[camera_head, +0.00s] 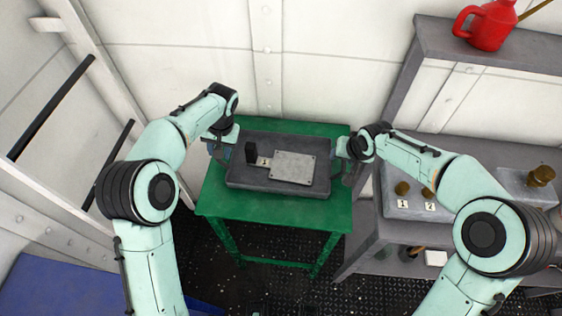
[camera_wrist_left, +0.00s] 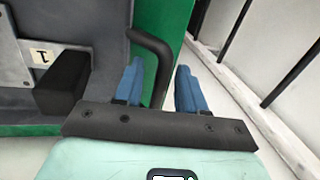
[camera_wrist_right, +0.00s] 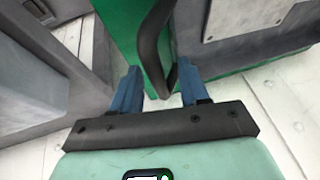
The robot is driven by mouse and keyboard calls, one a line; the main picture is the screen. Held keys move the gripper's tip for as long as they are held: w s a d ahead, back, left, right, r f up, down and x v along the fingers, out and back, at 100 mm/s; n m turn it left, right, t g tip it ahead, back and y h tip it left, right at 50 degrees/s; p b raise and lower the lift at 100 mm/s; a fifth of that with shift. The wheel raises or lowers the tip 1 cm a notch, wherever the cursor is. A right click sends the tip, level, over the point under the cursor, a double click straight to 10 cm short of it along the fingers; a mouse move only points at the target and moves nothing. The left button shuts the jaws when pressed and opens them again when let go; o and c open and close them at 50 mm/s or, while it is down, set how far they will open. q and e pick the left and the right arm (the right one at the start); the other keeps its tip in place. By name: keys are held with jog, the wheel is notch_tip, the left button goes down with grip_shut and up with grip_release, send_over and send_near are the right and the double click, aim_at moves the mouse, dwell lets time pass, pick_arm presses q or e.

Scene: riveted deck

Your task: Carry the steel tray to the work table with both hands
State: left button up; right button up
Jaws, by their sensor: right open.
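The dark grey steel tray (camera_head: 240,176) lies flat on a green table (camera_head: 215,200). My left gripper (camera_head: 222,150) is at its left end and my right gripper (camera_head: 346,165) at its right end. In the left wrist view, my left gripper (camera_wrist_left: 158,88) is open, with the tray's dark bar handle (camera_wrist_left: 155,45) between its blue fingers. In the right wrist view, my right gripper (camera_wrist_right: 160,88) is open, with the other handle (camera_wrist_right: 152,35) between its fingers. The tray carries a black block (camera_head: 251,152), a light metal plate (camera_head: 294,167) and a "1" label (camera_head: 264,161).
A grey bench (camera_head: 372,232) on the right holds brass knobs (camera_head: 402,188) on a plate with "1" and "2" labels. A red can (camera_head: 486,25) stands on the shelf above. Black rails (camera_head: 50,108) line the left wall. A blue surface (camera_head: 60,285) is at lower left.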

pick_arm(q)
grip_shut()
pick_arm(e)
grip_shut()
pick_arm(q)
jog(key=shift+r, duration=0.15)
pick_arm(e)
jog(key=shift+r, duration=0.15)
